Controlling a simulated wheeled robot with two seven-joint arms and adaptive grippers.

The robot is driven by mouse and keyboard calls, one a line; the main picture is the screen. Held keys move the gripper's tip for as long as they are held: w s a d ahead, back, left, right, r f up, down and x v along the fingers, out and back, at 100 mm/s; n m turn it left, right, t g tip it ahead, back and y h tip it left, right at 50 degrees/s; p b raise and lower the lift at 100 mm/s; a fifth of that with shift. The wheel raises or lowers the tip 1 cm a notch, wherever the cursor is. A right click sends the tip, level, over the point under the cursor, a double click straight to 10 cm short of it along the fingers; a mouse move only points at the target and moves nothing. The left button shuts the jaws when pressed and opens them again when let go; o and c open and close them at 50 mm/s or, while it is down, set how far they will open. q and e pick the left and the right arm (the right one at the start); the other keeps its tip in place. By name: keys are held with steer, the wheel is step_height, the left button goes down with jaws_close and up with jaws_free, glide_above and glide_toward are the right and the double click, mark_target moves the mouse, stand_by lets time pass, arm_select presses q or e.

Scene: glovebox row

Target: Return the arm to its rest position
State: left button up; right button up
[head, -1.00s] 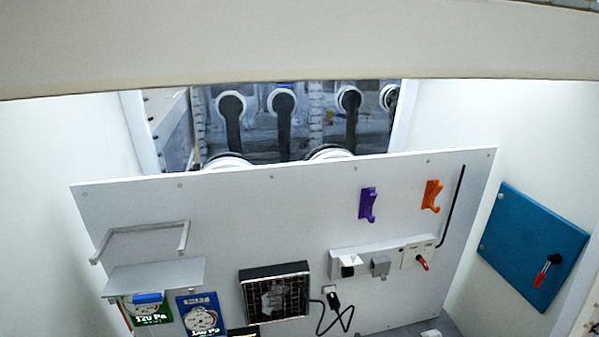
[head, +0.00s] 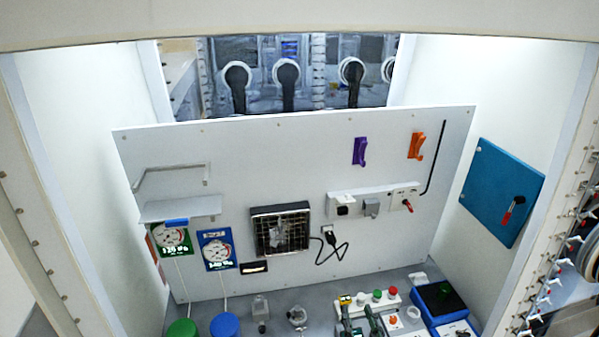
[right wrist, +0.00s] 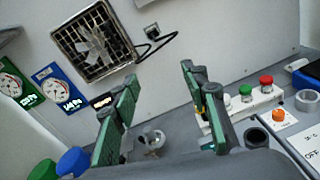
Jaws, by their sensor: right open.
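My right gripper (head: 360,312) shows at the bottom of the head view, over the grey bench in front of the white panel. Its two dark green-padded fingers stand apart, with nothing between them. In the right wrist view the right gripper (right wrist: 160,105) also shows its fingers spread wide, pointing toward the panel, with a small metal fitting (right wrist: 152,139) seen beyond the gap. Most of the right arm is out of the head view. My left gripper is in neither view.
The white panel (head: 290,180) carries a fan (head: 282,230), purple hook (head: 360,151), orange hook (head: 416,146) and socket strip (head: 372,202). A button box (head: 377,298) and blue tray (head: 440,303) stand right of the gripper. Green (head: 182,328) and blue (head: 225,325) caps are at left.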

steer(key=s+d+f+m+g+h, duration=0.25)
steer(key=d+f+m, duration=0.35)
steer(key=m, duration=0.3)
steer(key=s+d+f+m+g+h, duration=0.2)
steer(key=d+f+m+g+h, duration=0.1)
steer(key=d+f+m, duration=0.5)
steer(key=s+d+f+m+g+y, duration=0.1)
steer(key=s+d+f+m+g, duration=0.3)
steer(key=s+m, duration=0.55)
steer(key=s+d+f+m+g+y, duration=0.1)
steer(key=s+f+m+g, duration=0.3)
steer(key=s+f+m, duration=0.5)
steer(key=s+a+f+g+b, duration=0.1)
steer(key=s+f+b, duration=0.15)
steer(key=f, duration=1.55)
steer(key=s+f+g+b, duration=0.15)
steer(key=f+b, duration=0.25)
steer(key=f, duration=1.4)
arm_select(q)
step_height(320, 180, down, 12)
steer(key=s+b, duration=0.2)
steer(key=b, duration=0.3)
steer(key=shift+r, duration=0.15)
arm_select(e)
steer(key=s+f+n, duration=0.1)
steer(key=s+f, duration=1.8)
steer(key=f, duration=0.2)
steer(key=shift+s+f+n+y, duration=0.25)
steer(key=shift+n+y, duration=0.1)
steer(key=shift+y, duration=0.1)
